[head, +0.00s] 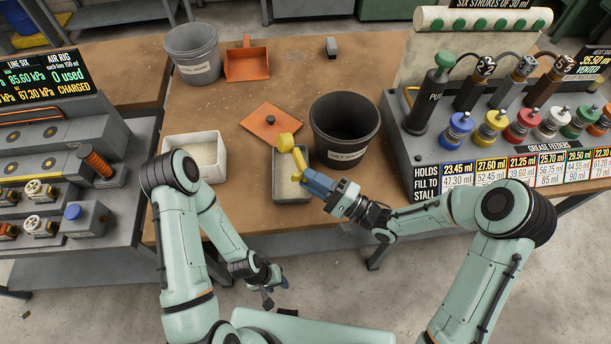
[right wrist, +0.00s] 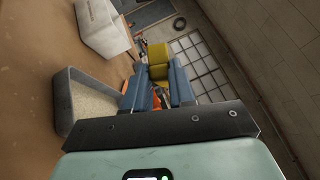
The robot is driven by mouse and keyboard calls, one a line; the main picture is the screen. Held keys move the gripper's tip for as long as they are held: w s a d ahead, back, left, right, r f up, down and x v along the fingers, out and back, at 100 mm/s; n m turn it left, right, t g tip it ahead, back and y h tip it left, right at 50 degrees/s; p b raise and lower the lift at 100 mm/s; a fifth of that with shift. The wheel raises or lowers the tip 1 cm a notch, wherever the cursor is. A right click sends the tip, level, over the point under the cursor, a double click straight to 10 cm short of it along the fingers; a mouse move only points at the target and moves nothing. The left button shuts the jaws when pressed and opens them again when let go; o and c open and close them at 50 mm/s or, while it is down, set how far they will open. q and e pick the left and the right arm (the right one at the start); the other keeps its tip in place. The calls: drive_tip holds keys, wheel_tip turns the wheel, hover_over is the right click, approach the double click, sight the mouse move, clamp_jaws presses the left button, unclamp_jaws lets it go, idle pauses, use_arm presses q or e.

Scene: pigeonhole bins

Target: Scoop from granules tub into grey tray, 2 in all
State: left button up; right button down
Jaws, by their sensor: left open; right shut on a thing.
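The white granules tub (head: 221,170) stands on the bench at centre left with pale granules inside; it also shows in the right wrist view (right wrist: 107,30). The grey tray (head: 292,200) sits right of it, near the front edge, with a pale layer of granules; it also shows in the right wrist view (right wrist: 64,100). My right gripper (head: 306,180) is shut on the yellow scoop (head: 286,143), over the tray's right side. The scoop also shows in the right wrist view (right wrist: 158,55); its contents are hidden. My left gripper (head: 275,287) is open and empty, in front of the bench.
A black bucket (head: 345,140) stands close right of the tray. An orange lid (head: 268,122) lies behind the tray. A grey bin (head: 193,55) and orange dustpan (head: 247,64) are at the back. Grease feeders (head: 500,135) stand right; a gauge rig (head: 50,150) stands left.

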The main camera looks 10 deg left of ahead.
sight(296, 174)
drive_tip(key=r+n+h, duration=0.1)
drive_tip(key=n+h, duration=0.2)
drive_tip(key=s+a+r+n+h+b, duration=0.1)
drive_tip(key=n+h, duration=0.2)
drive_tip(key=a+r+n+g+h, duration=0.1)
drive_tip(key=r+n+h, duration=0.1)
drive_tip(key=n+h, duration=0.1)
drive_tip(key=shift+s+a+b, duration=0.1)
drive_tip(key=shift+s+b, duration=0.1)
drive_tip(key=shift+b, duration=0.2)
drive_tip(key=shift+s+a+r+n+h, duration=0.1)
drive_tip(key=shift+s+r+n+h, duration=0.2)
drive_tip(key=shift+h, duration=0.3)
drive_tip(key=h+b, duration=0.1)
drive_tip(key=n+t+h+b, duration=0.1)
drive_tip(key=b, duration=0.1)
drive_tip(key=n+h+b, duration=0.1)
drive_tip(key=shift+s+a+f+t+h+b, duration=0.15)
drive_tip(key=shift+a+f+t+h+b, duration=0.15)
drive_tip(key=shift+a+t+b, duration=0.1)
drive_tip(key=shift+n+h+b, duration=0.3)
drive_tip(key=shift+b, duration=0.3)
use_arm(q)
drive_tip(key=s+f+g, duration=0.1)
drive_tip(key=s+f, duration=0.6)
drive_tip(key=f, duration=0.2)
drive_tip(key=shift+s+f, duration=0.15)
use_arm(e)
drive_tip(key=shift+r, duration=0.15)
drive_tip(key=shift+w, duration=0.2)
